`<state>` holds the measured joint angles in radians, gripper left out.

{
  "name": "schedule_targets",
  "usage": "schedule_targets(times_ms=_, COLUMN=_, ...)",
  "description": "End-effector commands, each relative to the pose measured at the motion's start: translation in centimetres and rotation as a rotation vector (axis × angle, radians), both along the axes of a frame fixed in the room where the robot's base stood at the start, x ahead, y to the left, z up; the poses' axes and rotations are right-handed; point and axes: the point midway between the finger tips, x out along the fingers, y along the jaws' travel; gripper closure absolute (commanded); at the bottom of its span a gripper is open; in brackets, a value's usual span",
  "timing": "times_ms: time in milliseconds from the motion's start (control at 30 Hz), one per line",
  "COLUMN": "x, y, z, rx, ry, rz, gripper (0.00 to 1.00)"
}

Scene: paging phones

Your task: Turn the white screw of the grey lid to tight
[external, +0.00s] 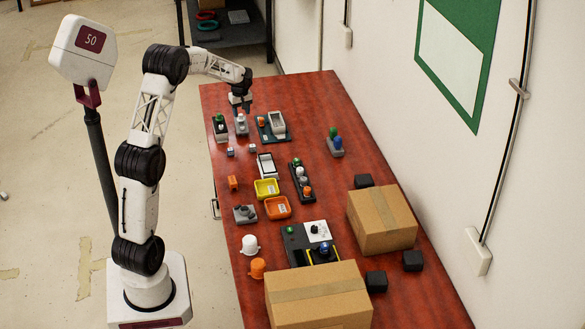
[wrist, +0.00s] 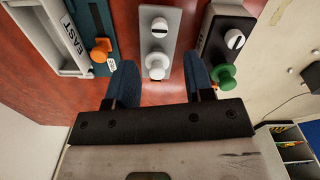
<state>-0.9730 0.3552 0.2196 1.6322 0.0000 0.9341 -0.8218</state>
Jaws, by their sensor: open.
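The grey lid (wrist: 173,15) is a narrow plate in the middle of the wrist view; it also shows in the external view (external: 242,131), just below my gripper. The white screw (wrist: 158,66), a knob-like head, stands on the lid's near part. A round white dial with a dark mark (wrist: 160,27) sits farther along the lid. My gripper (wrist: 160,78) is open, with one blue finger on each side of the white screw in the picture. I see no contact with it. In the external view my gripper (external: 241,103) points down at the far end of the table.
A dark plate with a green knob (wrist: 223,75) is close on the right. The EAST unit (wrist: 72,32) with an orange knob (wrist: 101,49) is close on the left. Trays, several small devices and cardboard boxes (external: 381,219) occupy the red table (external: 225,190) farther along.

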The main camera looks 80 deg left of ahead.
Motion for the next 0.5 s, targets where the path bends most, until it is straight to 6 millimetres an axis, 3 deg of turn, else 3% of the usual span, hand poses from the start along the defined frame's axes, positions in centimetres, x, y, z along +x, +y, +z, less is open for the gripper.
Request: schedule_targets(times_ms=500, x=0.0, y=-0.1, z=-5.1, rx=-0.001, ry=0.001, rz=0.000, gripper=0.52)
